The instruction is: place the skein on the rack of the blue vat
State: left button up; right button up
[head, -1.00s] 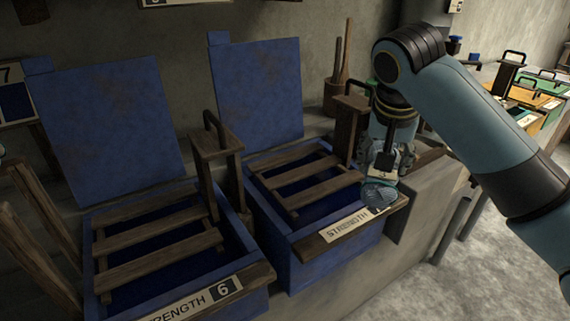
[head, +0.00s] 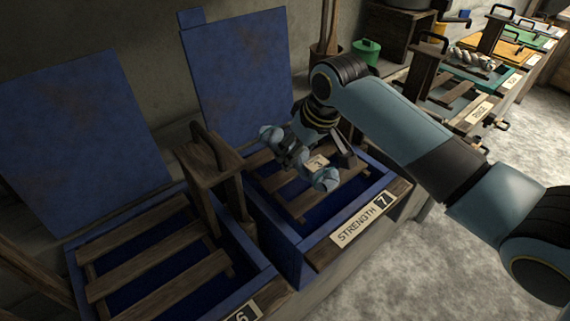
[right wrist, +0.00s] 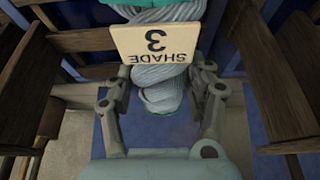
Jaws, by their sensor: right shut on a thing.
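The skein (head: 327,179) is pale blue-grey twisted yarn. A tag reading SHADE 3 (head: 317,162) lies against it, and the skein also shows in the right wrist view (right wrist: 160,92). My right gripper (head: 303,157) is shut on the skein's middle. It holds the skein crosswise over the wooden slatted rack (head: 310,203) of the blue vat (head: 287,247) labelled STRENGTH 7. In the right wrist view, slats lie on both sides of the skein. I cannot tell whether the skein touches the rack. My left gripper is not in view.
A second blue vat labelled 6 (head: 262,282) with its own slatted rack stands at left. A wooden upright with a handle (head: 212,165) rises between the vats. Raised blue lids (head: 237,78) stand behind. Yellow and green vats are at the far right.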

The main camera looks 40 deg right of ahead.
aim_at(301, 155)
jog(key=w, duration=0.1)
jog(key=f, duration=0.1)
jog(key=w, duration=0.1)
jog(key=shift+w+a+f, duration=0.3)
jog(key=shift+w, duration=0.05)
jog(key=shift+w+f, duration=0.15)
jog(key=shift+f, duration=0.05)
notch_tip(301, 155, down, 4)
jog(key=shift+r+b, duration=0.1)
jog(key=shift+b, duration=0.25)
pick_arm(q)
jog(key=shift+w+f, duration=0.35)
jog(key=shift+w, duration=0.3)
pick_arm(e)
jog(key=o, duration=1.3)
jog(key=shift+c, duration=0.2)
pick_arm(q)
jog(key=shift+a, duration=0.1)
pick_arm(e)
jog(key=p+v, duration=0.2)
jog(key=v, duration=1)
jog(key=shift+a, duration=0.1)
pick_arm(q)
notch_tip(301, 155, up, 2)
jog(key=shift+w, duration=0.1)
